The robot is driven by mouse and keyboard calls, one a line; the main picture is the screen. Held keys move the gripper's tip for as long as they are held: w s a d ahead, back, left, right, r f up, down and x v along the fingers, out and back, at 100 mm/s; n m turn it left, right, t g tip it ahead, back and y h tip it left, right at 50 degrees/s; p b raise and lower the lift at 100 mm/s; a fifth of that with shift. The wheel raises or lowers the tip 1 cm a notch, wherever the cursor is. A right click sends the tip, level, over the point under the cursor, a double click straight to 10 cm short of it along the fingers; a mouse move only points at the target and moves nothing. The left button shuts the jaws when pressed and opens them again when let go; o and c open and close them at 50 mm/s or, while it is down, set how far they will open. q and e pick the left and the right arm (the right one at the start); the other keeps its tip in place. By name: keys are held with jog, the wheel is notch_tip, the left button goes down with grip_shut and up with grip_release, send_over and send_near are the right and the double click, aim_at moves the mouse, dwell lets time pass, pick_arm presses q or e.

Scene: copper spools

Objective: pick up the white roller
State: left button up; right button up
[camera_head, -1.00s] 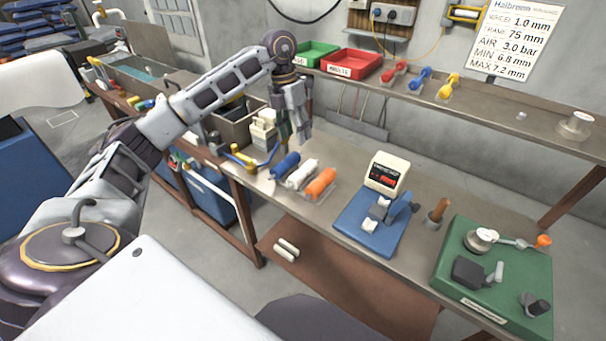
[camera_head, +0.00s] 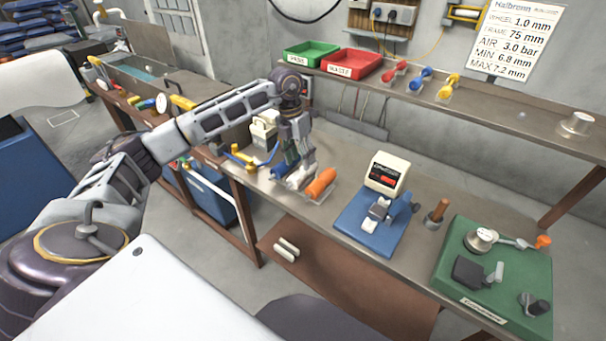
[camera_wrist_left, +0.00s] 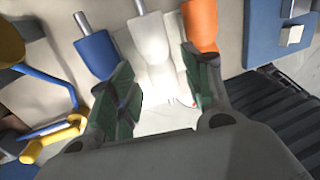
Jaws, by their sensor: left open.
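The white roller (camera_wrist_left: 152,38) lies between a blue roller (camera_wrist_left: 96,52) and an orange roller (camera_wrist_left: 201,24) in the left wrist view. In the head view the white roller (camera_head: 301,177) is largely hidden behind my left gripper (camera_head: 294,174). My left gripper is open and points down over it. In the left wrist view its green-padded fingers (camera_wrist_left: 160,72) stand on either side of the white roller, the left one near the blue roller and the right one near the orange roller. Contact cannot be told. My right gripper is not in view.
A blue fixture (camera_head: 362,234) with a white display unit (camera_head: 386,172) stands to the right, then a green base plate (camera_head: 510,268). Yellow and blue tools (camera_head: 240,158) lie to the left. Green (camera_head: 311,52) and red (camera_head: 351,63) bins sit on the shelf behind.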

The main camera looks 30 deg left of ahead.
aim_at(301, 169)
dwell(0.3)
pick_arm(q)
jog(key=shift+d+f+p, duration=0.15)
jog(key=shift+d+f, duration=0.05)
jog(key=shift+f, duration=1.1)
jog(key=shift+d+f+p, duration=0.15)
jog(key=shift+f, duration=1.1)
jog(key=c, duration=0.9)
